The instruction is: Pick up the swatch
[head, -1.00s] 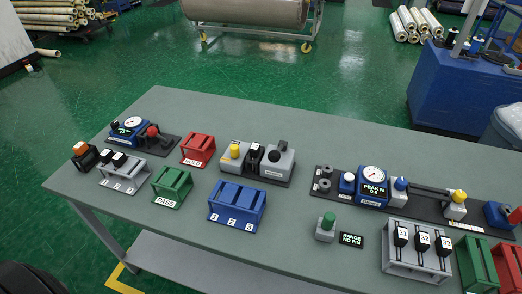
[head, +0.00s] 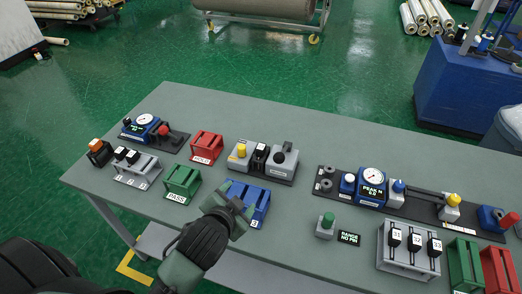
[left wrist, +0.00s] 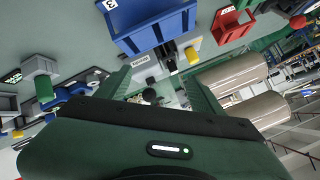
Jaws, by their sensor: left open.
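I cannot tell for sure which thing is the swatch. Small black pieces with white tags stand in the left grey rack (head: 138,167), and black pieces tagged 31, 32 and 33 stand in the right grey rack (head: 408,249). Another black piece (head: 260,155) sits in the grey device with the yellow knob. My left gripper (head: 238,197) is open over the front part of the table and hides part of the blue numbered bin (head: 262,196). In the left wrist view, nothing shows gripped between its fingers (left wrist: 162,88). My right gripper is not in view.
On the table (head: 300,205) stand a green PASS bin (head: 182,182), a red HOLD bin (head: 206,146) and a gauge device (head: 372,186) on a dark base. A green-knobbed block (head: 326,226) stands near the front. Bare table lies along the back edge.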

